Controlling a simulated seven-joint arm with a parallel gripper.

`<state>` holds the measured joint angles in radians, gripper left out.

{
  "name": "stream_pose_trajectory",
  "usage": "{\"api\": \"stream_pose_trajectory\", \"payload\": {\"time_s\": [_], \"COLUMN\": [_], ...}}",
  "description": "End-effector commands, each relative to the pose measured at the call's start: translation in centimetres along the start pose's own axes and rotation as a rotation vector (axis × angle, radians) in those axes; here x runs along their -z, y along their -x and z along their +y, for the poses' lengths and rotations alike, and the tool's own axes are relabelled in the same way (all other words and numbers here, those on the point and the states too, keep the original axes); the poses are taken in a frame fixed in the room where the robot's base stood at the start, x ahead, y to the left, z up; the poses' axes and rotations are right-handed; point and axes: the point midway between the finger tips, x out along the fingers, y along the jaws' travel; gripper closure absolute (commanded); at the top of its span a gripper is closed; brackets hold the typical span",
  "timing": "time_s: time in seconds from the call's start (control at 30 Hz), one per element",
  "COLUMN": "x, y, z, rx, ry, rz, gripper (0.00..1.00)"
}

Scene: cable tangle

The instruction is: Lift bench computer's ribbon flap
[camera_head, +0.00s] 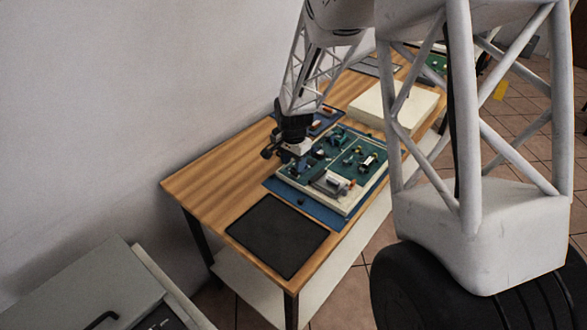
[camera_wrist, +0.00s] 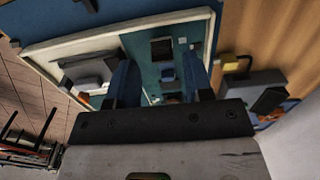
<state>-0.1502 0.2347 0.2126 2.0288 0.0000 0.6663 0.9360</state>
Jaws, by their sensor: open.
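The bench computer (camera_head: 352,158) is a green circuit board in a cream frame, flat on the bench. In the wrist view its teal board (camera_wrist: 165,55) shows between and beyond my fingers. I cannot pick out the ribbon flap for certain. A pale grey block (camera_head: 331,183) sits on the board's near corner; a grey block (camera_wrist: 88,70) also shows left of my fingers in the wrist view. My gripper (camera_wrist: 159,68) is open, with two dark blue fingers apart and nothing visibly held. In the head view my gripper (camera_head: 296,164) is over the board's left edge, its tips hard to see.
A blue mat (camera_head: 318,211) lies under the computer on the wooden bench (camera_head: 215,179). A black mat (camera_head: 277,236) lies in front. A dark tray (camera_head: 325,120) with small parts and a cream box (camera_head: 393,106) stand behind. Bare wood lies to the left.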

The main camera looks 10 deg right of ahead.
Motion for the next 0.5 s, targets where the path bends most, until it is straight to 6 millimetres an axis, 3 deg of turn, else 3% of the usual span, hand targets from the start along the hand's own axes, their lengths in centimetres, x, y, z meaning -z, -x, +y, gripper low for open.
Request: {"api": "stream_pose_trajectory", "payload": {"time_s": [0.2, 0.5], "x": [0.0, 0.0], "y": [-2.2, -3.1], "z": [0.0, 0.0], "rx": [-0.001, 0.001], "ry": [0.000, 0.000], "rz": [0.000, 0.001], "gripper": [0.53, 0.53]}}
